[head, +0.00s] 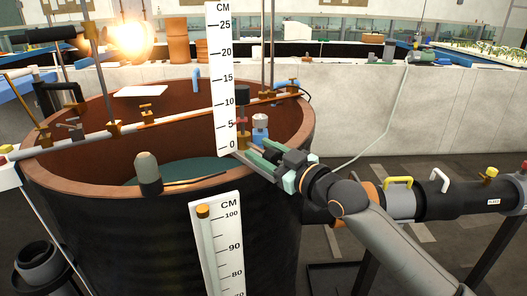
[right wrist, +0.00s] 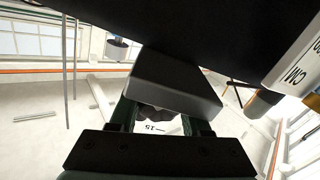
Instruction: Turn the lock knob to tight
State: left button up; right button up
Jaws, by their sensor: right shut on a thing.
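My right gripper (head: 258,157) reaches over the right rim of the big round tank, at the foot of the tall white CM scale (head: 222,80). Its green-padded fingers are closed around a small dark rounded piece (right wrist: 155,112), seen between them in the right wrist view; this looks like the lock knob. In the head view the fingers hide the knob, and its turn position cannot be read. A brass fitting (head: 243,138) sits just above the fingers, beside the scale's zero end. My left gripper is not in view.
The tank (head: 110,230) has a brown inner wall and holds dark water. A rail (head: 160,121) with brass clamps crosses its top. A second CM scale (head: 217,250) hangs on its front. A black pipe (head: 450,198) with yellow and white handles runs right.

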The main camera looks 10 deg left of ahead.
grip_shut()
jog(key=shift+r+m+p, duration=0.2)
jog(key=shift+m+p, duration=0.6)
jog(key=shift+p, duration=0.05)
jog(key=shift+m, duration=0.7)
jog(key=shift+f+m+p, duration=0.2)
jog(key=shift+m+p, duration=0.15)
jog(key=shift+m, duration=0.25)
jog(key=o, duration=0.7)
grip_release()
jog(key=o, duration=0.5)
jog(key=shift+c, duration=0.2)
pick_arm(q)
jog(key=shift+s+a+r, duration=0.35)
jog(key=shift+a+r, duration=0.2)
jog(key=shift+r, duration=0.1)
